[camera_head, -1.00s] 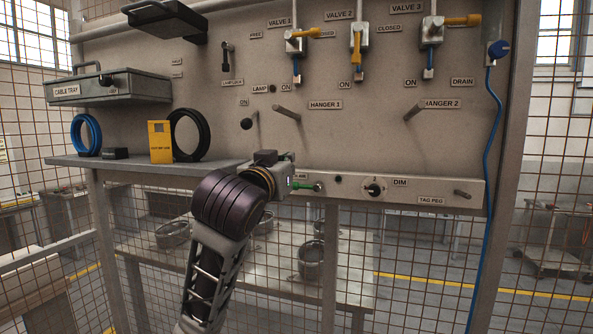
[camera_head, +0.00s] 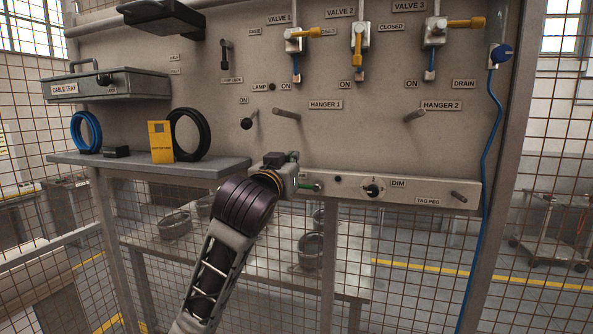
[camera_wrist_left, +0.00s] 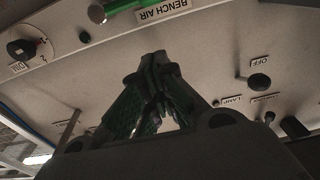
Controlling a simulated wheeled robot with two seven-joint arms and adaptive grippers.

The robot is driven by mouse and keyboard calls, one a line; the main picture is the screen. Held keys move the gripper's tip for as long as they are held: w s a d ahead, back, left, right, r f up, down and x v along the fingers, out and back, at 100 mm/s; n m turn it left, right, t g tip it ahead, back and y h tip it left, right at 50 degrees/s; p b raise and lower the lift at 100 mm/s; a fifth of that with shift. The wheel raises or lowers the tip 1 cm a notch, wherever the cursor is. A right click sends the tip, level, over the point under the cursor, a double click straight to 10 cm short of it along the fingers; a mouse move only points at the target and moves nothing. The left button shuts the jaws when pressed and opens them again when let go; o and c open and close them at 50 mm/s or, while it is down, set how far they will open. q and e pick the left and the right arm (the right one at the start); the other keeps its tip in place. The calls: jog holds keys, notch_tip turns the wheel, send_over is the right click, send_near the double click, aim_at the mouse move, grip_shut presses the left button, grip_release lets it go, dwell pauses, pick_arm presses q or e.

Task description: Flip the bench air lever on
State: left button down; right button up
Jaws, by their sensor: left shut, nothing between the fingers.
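The bench air lever (camera_head: 309,186) is a green handle on the ledge strip of the panel. It lies roughly sideways, and my left gripper partly covers its left side in the head view. In the left wrist view the green lever (camera_wrist_left: 125,5) shows at the top edge, cut off, beside its BENCH AIR label (camera_wrist_left: 163,11). My left gripper (camera_head: 289,180) is just left of the lever. In the wrist view its dark fingertips (camera_wrist_left: 153,60) are together and empty, apart from the lever in the picture. My right gripper is not in view.
The DIM knob (camera_head: 372,190) and the tag peg (camera_head: 458,196) are right of the lever. Hanger 1 (camera_head: 287,114) sticks out above. A shelf (camera_head: 215,168) with a yellow box (camera_head: 160,142) and coils is at left. A blue hose (camera_head: 488,200) hangs at right.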

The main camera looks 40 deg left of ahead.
aim_at(303, 186)
pick_arm(q)
jog(key=x, duration=0.5)
jog(key=shift+f+p, duration=0.15)
jog(key=shift+p, duration=0.2)
jog(key=f, duration=0.1)
jog(key=s+f, duration=0.1)
jog(key=f, duration=0.1)
jog(key=shift+d+f, duration=0.1)
jog(key=shift+f, duration=0.1)
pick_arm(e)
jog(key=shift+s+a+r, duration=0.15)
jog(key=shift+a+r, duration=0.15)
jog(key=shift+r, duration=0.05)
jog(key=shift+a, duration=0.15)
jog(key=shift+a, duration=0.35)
